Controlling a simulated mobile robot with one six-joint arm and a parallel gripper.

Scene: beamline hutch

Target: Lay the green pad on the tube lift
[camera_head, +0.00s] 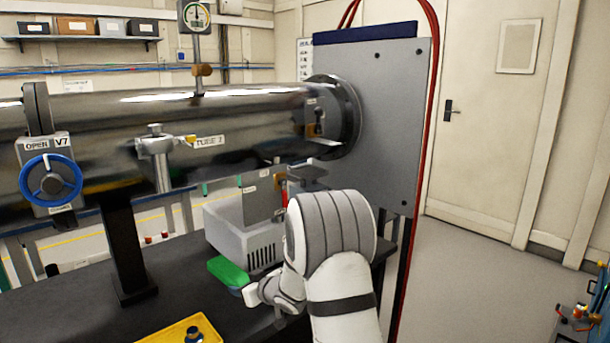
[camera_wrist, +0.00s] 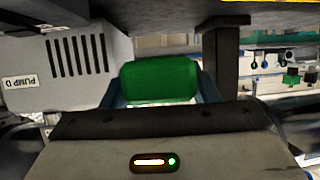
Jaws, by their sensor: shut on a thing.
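In the head view my gripper (camera_head: 242,289) is mostly hidden behind the pad and my wrist. A small dark plate (camera_head: 308,171) under the flanged end of the steel tube (camera_head: 240,120) looks like the top of the tube lift. Its lower part is hidden by my arm. The plate appears bare.
The pump box (camera_head: 228,233) stands between the pad and the plate; it also shows in the wrist view (camera_wrist: 70,65). A black support post (camera_head: 125,250) is to the left. A yellow tray (camera_head: 207,329) lies at the front. A grey panel (camera_head: 385,120) stands right.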

